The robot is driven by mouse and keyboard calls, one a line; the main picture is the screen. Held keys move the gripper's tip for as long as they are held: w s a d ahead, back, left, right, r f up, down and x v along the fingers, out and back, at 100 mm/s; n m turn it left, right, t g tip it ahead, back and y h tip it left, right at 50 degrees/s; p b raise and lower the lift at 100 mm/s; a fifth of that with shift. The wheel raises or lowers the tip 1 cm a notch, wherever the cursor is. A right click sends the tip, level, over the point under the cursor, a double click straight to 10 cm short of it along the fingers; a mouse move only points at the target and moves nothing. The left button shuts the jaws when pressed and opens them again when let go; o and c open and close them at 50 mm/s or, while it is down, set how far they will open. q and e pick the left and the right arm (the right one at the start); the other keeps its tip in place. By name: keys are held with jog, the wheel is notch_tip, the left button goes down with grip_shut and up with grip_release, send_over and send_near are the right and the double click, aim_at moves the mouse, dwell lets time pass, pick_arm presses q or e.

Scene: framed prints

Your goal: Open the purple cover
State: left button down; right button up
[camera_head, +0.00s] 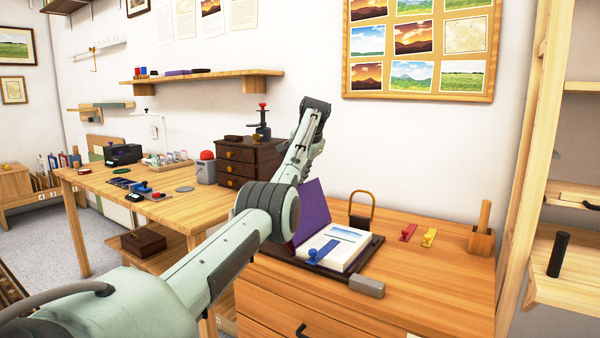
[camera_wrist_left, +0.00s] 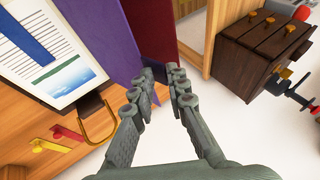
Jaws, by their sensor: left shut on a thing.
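The purple cover (camera_head: 312,211) stands raised at the left side of an open book (camera_head: 338,245) on a dark tray (camera_head: 373,246). In the left wrist view, the purple cover (camera_wrist_left: 148,35) has a dark red face on its other side. A blue clip-like piece (camera_head: 322,252) lies on the white page, which also shows a landscape picture. My left gripper (camera_wrist_left: 165,80) has its fingertips on either side of the cover's edge and is shut on it. My right gripper is out of view.
A grey block (camera_head: 367,286) sits by the tray's front right corner. Behind the book stands a padlock-like object (camera_head: 362,207); red (camera_head: 408,232) and yellow (camera_head: 429,237) pieces lie to the right. A dark drawer chest (camera_head: 248,162) stands on the left table. The cabinet's front right is clear.

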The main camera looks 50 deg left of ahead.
pick_arm(q)
jog(key=c, duration=1.7)
grip_release()
jog(key=shift+c, duration=0.2)
jog(key=v, duration=1.2)
